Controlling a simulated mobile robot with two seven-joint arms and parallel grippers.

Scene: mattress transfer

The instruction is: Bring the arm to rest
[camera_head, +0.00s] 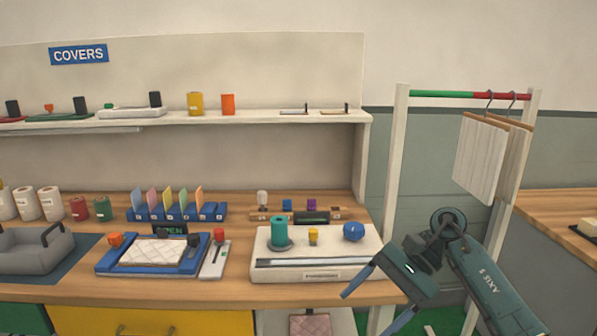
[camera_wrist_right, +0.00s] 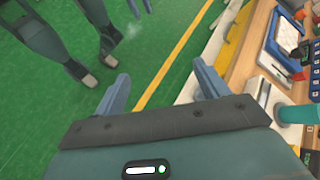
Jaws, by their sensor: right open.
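My right gripper (camera_head: 368,314) is in the lower right of the head view, in front of the bench's right end. It is open, with its fingers pointing down and left. My left arm is not in the head view. Two small blue tips at the top edge of the right wrist view may belong to my left gripper, but they are cut off.
The wooden bench (camera_head: 75,286) carries a white device (camera_head: 300,275), a blue tray (camera_head: 110,271) with a quilted pad, and several rolls. A rack (camera_head: 398,150) with hanging boards (camera_head: 482,155) stands behind my right arm. Green floor (camera_wrist_right: 165,35) lies below the gripper.

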